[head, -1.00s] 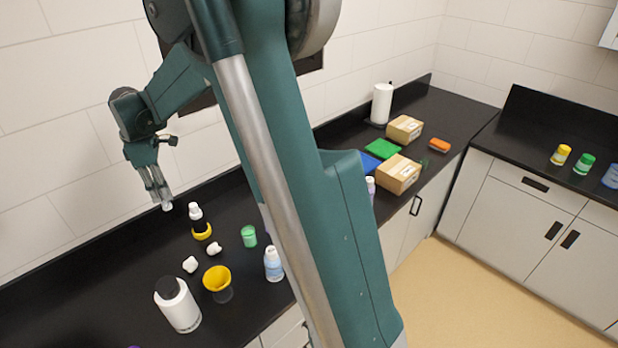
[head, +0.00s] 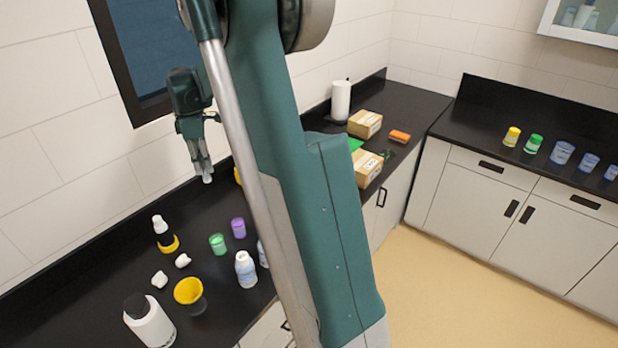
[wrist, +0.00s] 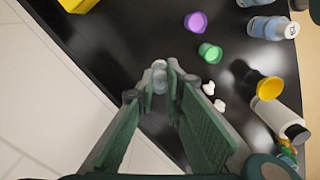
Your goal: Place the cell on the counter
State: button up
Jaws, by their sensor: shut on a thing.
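The cell (head: 207,179) is a small, clear, whitish piece at the tips of my gripper (head: 203,168). My gripper is shut on it and points down above the black counter (head: 95,275), near the back wall. In the wrist view the cell (wrist: 160,76) shows between the fingertips of my gripper (wrist: 158,84), with dark counter behind it. The cell appears held above the surface; the exact height is hard to tell.
A dropper bottle (head: 161,226), green cup (head: 218,243), purple cup (head: 238,228), yellow funnel (head: 188,291) and white bottle (head: 149,320) stand nearby. A yellow object (wrist: 77,4) lies at the wrist view's top left.

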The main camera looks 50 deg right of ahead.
jog(key=s+d+m, duration=0.1)
jog(key=s+d, duration=0.5)
jog(key=d, duration=0.7)
jog(key=s+d+m, duration=0.1)
jog(key=s+d, duration=0.5)
jog(key=d, duration=0.7)
notch_tip(320, 180, down, 11)
jog(key=shift+f, duration=0.2)
notch_tip(320, 180, down, 6)
jog(key=shift+p, duration=0.3)
jog(key=shift+f, duration=1.85)
